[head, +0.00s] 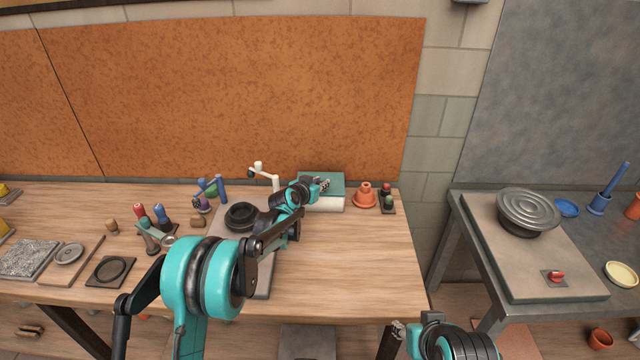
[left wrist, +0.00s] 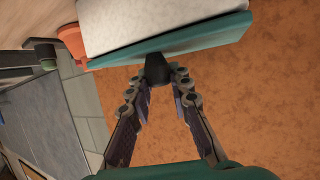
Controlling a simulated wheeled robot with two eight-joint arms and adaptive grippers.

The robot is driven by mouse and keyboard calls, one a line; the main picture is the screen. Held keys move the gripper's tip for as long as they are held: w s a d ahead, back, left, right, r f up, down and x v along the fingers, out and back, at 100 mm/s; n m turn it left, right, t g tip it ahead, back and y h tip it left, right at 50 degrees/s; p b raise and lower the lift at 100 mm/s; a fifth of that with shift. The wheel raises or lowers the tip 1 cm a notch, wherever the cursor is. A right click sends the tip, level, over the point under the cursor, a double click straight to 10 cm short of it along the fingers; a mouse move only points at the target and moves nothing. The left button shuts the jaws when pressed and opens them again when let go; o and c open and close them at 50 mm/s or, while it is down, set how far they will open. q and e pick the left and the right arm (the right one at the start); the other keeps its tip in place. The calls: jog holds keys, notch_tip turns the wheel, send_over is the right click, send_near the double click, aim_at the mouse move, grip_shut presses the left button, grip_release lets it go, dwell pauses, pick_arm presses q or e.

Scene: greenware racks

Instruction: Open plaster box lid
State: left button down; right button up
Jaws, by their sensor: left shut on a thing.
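The plaster box (head: 332,204) is white with a teal lid (head: 325,177) and stands at the back of the wooden bench. In the left wrist view the white box (left wrist: 150,20) is at the top with the teal lid (left wrist: 205,42) against it; I cannot tell if there is a gap between them. A dark knob (left wrist: 157,69) sticks out from the lid. My left gripper (head: 323,185) is at the lid, its fingers (left wrist: 157,84) shut on the knob. My right gripper (head: 397,328) is low, in front of the bench; its jaws are too small to read.
Orange pots (head: 365,196) and a small dark holder (head: 387,202) stand just right of the box. A black ring (head: 241,216) and a white crank-like stand (head: 268,176) are to its left. The bench's front right is clear. A second table (head: 530,270) with a banding wheel (head: 528,209) stands right.

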pick_arm(q)
jog(key=shift+w+r+p, duration=0.1)
jog(key=shift+r+p, duration=0.3)
jog(key=shift+p, duration=0.1)
jog(key=w+r+g+p, duration=0.1)
jog(key=p, duration=0.1)
jog(key=r+g+p, duration=0.1)
jog(key=g+p, duration=0.1)
jog(key=p, duration=0.1)
jog(key=w+r+n+g+p, duration=0.1)
jog(key=r+p, duration=0.1)
jog(key=p, duration=0.1)
jog(key=shift+w+r+g+y, duration=0.1)
jog(key=shift+w+g+y, duration=0.2)
jog(key=shift+w+g, duration=0.1)
jog(key=shift+w+r+g+p, duration=0.5)
jog(key=shift+g+p, duration=0.4)
jog(key=shift+p, duration=0.8)
jog(key=shift+w+f, duration=0.1)
jog(key=shift+f, duration=0.05)
jog(key=c, duration=1.4)
grip_release()
jog(key=shift+o, duration=0.2)
jog(key=v, duration=1.2)
jog(key=shift+c, duration=0.3)
